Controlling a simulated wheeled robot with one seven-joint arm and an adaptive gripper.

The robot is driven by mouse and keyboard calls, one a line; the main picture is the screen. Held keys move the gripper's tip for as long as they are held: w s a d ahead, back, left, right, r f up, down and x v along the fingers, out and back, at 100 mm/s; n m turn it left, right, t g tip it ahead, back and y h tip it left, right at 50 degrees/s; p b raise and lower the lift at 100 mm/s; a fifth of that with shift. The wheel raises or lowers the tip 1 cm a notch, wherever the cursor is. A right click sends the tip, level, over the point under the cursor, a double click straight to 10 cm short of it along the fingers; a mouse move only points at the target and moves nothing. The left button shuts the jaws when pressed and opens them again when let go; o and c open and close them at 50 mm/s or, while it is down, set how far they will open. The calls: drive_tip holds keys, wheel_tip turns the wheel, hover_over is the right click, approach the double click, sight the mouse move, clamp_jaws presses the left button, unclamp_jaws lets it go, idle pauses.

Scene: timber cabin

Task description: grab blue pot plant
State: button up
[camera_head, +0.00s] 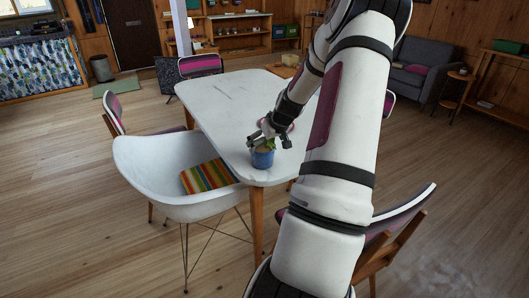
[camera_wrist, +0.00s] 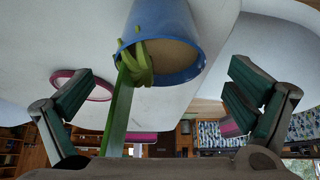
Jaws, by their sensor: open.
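The blue pot plant (camera_head: 262,158) stands on the near corner of the white table (camera_head: 232,100). My gripper (camera_head: 268,138) is right above and beside it in the head view. In the wrist view the blue pot (camera_wrist: 185,62) shows at the top centre, with pale soil and green leaves (camera_wrist: 128,75) hanging over its rim. My open gripper's two fingers (camera_wrist: 160,100) are spread on either side, with the leaves between them and the pot's body past the fingertips. I cannot tell whether a finger touches the plant.
A white chair (camera_head: 165,165) with a striped cushion (camera_head: 208,177) stands close to the table corner. Another chair (camera_head: 405,215) is at right. A pink-rimmed round item (camera_wrist: 98,88) lies on the table. Much of the tabletop is clear.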

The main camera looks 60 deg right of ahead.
sight(263, 145)
drive_tip(key=x, duration=0.4)
drive_tip(key=shift+w, duration=0.2)
drive_tip(key=c, duration=1.5)
drive_tip(key=shift+r, duration=0.15)
